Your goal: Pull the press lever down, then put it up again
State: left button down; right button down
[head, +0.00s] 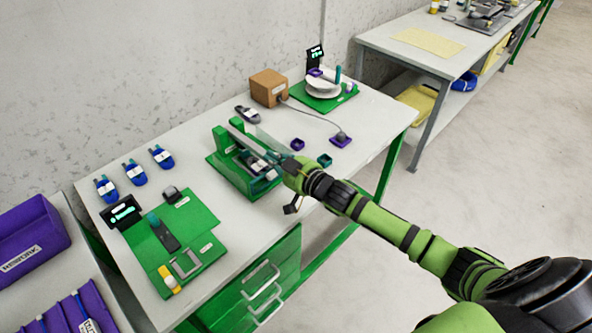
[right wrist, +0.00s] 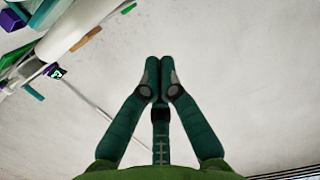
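The press (head: 217,157) is a green fixture with a green base and upright blocks, near the middle of the table in the head view. A pale bar, which may be its lever (head: 243,138), slants across its top; I cannot tell its exact angle. My right gripper (head: 271,155) reaches in over the right side of the press and hides part of it. In the right wrist view its two teal fingers (right wrist: 160,64) meet at the tips, with nothing seen between them. I cannot tell whether they touch the lever. My left gripper is not in view.
A green board (head: 205,222) with a small display stands at the left, with several blue connectors (head: 135,174) behind it. A brown box (head: 268,87) and a green scale-like station (head: 333,100) stand at the back. Small purple and teal pieces lie right of the press.

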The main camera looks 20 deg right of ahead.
jog(key=s+d+f+b, duration=0.1)
jog(key=s+d, duration=0.2)
jog(key=s, duration=0.6)
jog(key=shift+d+f+b, duration=0.15)
jog(key=shift+f+b, duration=0.25)
jog(key=s+d+f+m+g+h, duration=0.1)
jog(key=d+f+h, duration=0.15)
jog(key=f, duration=0.55)
jog(key=s+d+f+m+g+h, duration=0.1)
jog(key=s+d+f+g, duration=0.15)
jog(key=f, duration=0.55)
jog(key=s+d+f+g+h, duration=0.1)
jog(key=s+f, duration=0.4)
jog(key=f, duration=0.3)
jog(key=s+d+f+g+h, duration=0.1)
jog(key=s+f+g, duration=0.1)
jog(key=s+f, duration=0.45)
jog(key=s+a+f+g, duration=0.2)
jog(key=s+f, duration=0.3)
jog(key=s, duration=0.4)
jog(key=s+a+f+g, duration=0.3)
jog(key=s+f, duration=0.3)
jog(key=s, duration=0.4)
jog(key=s+a+f+g, duration=0.2)
jog(key=s+f, duration=0.4)
jog(key=s, duration=0.3)
jog(key=shift+s+a+f, duration=0.2)
jog(key=shift+a, duration=0.45)
jog(key=shift+g, duration=0.25)
